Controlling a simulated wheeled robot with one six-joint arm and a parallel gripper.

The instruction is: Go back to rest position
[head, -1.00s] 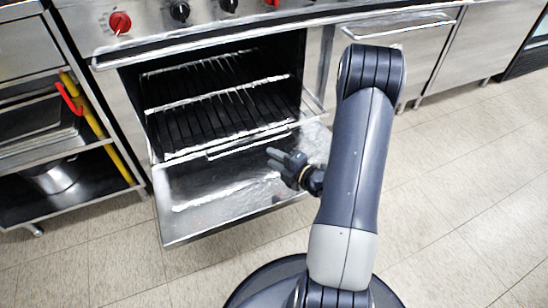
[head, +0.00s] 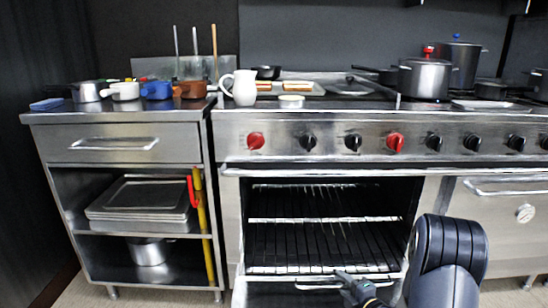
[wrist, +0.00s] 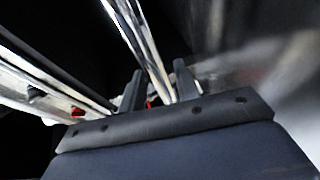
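My gripper (head: 350,280) is in front of the open oven, near the front bar of the lower rack (head: 320,270). The upper rack (head: 320,219) sits inside the oven and looks empty.
A steel cabinet (head: 130,148) with trays (head: 140,198) and a pot (head: 148,251) stands left. A closed oven (head: 500,225) is right.

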